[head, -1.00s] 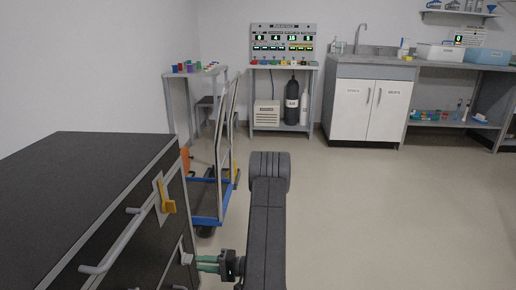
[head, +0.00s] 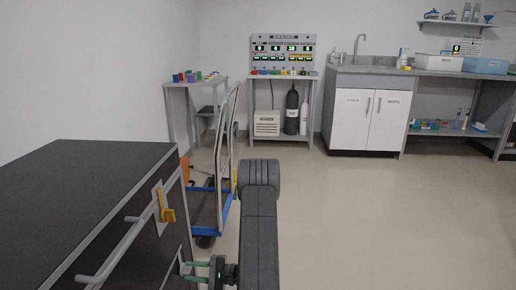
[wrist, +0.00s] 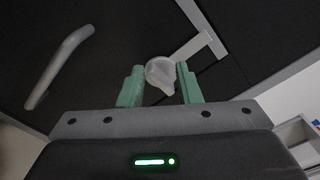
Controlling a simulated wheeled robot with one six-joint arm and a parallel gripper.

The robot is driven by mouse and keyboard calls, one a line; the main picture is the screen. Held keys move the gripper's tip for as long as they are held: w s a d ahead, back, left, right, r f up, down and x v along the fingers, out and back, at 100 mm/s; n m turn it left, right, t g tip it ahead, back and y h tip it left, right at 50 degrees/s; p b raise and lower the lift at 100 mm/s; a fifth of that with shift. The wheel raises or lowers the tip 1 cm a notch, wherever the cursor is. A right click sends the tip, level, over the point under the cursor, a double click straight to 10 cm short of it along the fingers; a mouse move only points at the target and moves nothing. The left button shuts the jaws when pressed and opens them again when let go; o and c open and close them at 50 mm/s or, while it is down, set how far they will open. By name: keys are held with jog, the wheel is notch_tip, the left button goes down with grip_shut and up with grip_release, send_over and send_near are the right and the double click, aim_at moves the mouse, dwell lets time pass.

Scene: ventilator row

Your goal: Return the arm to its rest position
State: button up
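My gripper (wrist: 160,72) has two green fingers standing apart, one on each side of a pale grey knob (wrist: 161,72) on the dark cabinet front. I see no clear grip on the knob; whether a finger touches it is hard to tell. In the head view my gripper (head: 188,271) is at the lower edge, with its fingers pointing left at the side of the black-topped cabinet (head: 85,185). My dark arm runs up the middle of that view.
A bar handle (head: 112,250) and a yellow lever (head: 167,205) stick out from the cabinet near my arm. A blue trolley (head: 210,222) stands just beyond it. Benches and a display panel (head: 283,50) line the back wall. The floor at right is clear.

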jog(key=m, duration=0.1)
jog(key=m+p, duration=0.1)
jog(key=m, duration=0.1)
jog(key=shift+w+r, duration=0.1)
jog(key=shift+r, duration=0.15)
jog(key=shift+w+m+p, duration=0.1)
jog(key=shift+m+p, duration=0.4)
jog(key=shift+m, duration=0.3)
jog(key=shift+f, duration=0.1)
